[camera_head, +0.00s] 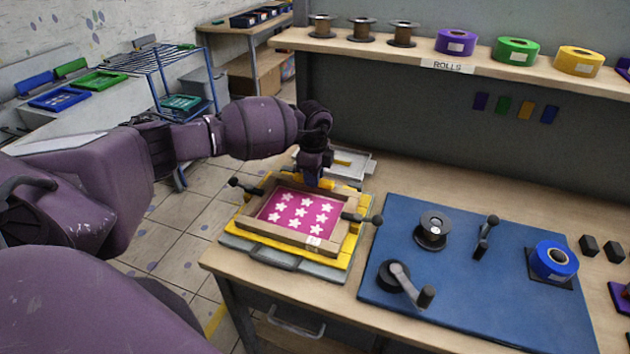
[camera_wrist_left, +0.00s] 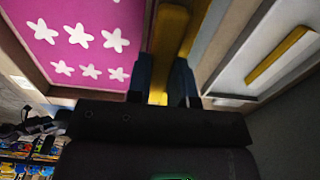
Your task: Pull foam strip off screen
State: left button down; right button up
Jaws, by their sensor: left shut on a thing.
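The screen (camera_head: 283,208) is a magenta panel with white stars in a wooden frame, on a yellow and grey base. It also shows at the upper left in the left wrist view (camera_wrist_left: 60,53). My left gripper (camera_head: 312,178) is over the screen's far edge, pointing down. In the left wrist view, its blue fingers (camera_wrist_left: 166,83) are shut on a yellow foam strip (camera_wrist_left: 170,35), which runs along beside the screen's wooden frame. I cannot tell whether the strip still touches the frame. My right gripper is not in view.
A pale tray (camera_head: 368,166) with another yellow strip (camera_wrist_left: 282,56) lies behind the screen. Dark clamp knobs (camera_head: 377,220) stick out from the base. A blue mat (camera_head: 450,290) with spools and crank handles lies to the right. A shelf (camera_head: 400,48) holds rolls above.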

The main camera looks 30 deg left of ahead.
pick_arm(q)
jog(key=shift+r, duration=0.15)
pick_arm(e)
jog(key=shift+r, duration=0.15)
pick_arm(q)
jog(key=shift+r, duration=0.2)
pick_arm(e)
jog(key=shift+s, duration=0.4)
pick_arm(q)
jog(key=shift+r+p, duration=0.2)
jog(key=shift+p, duration=0.2)
jog(key=shift+r, duration=0.25)
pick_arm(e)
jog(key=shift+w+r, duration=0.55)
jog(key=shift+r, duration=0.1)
pick_arm(q)
jog(key=shift+r+p, duration=0.1)
jog(key=shift+p, duration=0.2)
